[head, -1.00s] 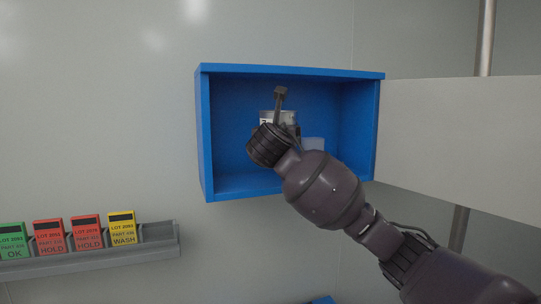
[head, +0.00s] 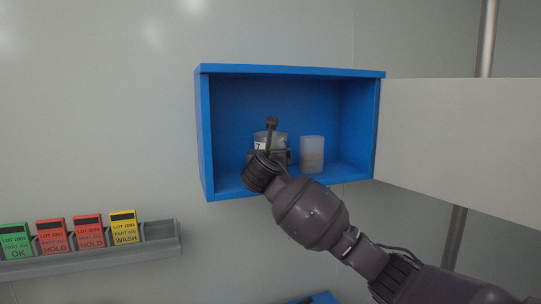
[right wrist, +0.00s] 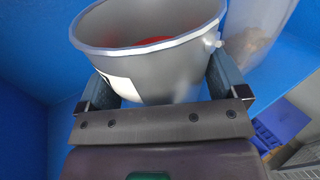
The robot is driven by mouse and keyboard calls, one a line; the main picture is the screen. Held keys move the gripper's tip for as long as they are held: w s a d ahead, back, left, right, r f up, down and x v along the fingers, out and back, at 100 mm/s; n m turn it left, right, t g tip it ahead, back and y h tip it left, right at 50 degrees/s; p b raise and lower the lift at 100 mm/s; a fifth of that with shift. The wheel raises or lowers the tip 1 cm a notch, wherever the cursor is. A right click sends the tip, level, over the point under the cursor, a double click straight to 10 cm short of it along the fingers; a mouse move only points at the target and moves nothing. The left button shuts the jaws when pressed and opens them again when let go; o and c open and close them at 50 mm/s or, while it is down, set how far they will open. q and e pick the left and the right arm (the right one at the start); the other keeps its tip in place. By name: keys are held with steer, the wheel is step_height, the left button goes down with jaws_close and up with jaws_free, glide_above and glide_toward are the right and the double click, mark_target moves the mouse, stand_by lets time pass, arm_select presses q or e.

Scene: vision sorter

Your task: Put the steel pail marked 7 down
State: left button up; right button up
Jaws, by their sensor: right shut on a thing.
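The steel pail marked 7 (head: 276,140) is inside the blue wall cabinet (head: 290,70), left of its middle. My right gripper (head: 270,157) is in front of it and shut on it. In the right wrist view the grey pail (right wrist: 170,70) sits between the two fingers (right wrist: 165,88), its white label partly seen and something red inside. The pail looks upright. Its base is hidden behind my gripper, so I cannot tell whether it touches the cabinet floor. My left gripper is not in view.
A translucent cup (head: 312,155) stands on the cabinet floor just right of the pail. The cabinet door (head: 460,140) hangs open to the right. A grey rack (head: 90,261) with coloured lot tags is at lower left. The cabinet's far left and right ends are clear.

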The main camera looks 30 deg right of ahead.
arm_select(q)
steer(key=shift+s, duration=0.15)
arm_select(e)
steer(key=shift+w+f, duration=0.1)
steer(key=shift+w, duration=0.05)
steer(key=shift+f, duration=0.15)
steer(key=o, duration=0.9)
steer(key=shift+a, duration=0.1)
arm_select(q)
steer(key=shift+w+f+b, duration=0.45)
steer(key=shift+b, duration=0.75)
arm_select(e)
steer(key=v, duration=1.2)
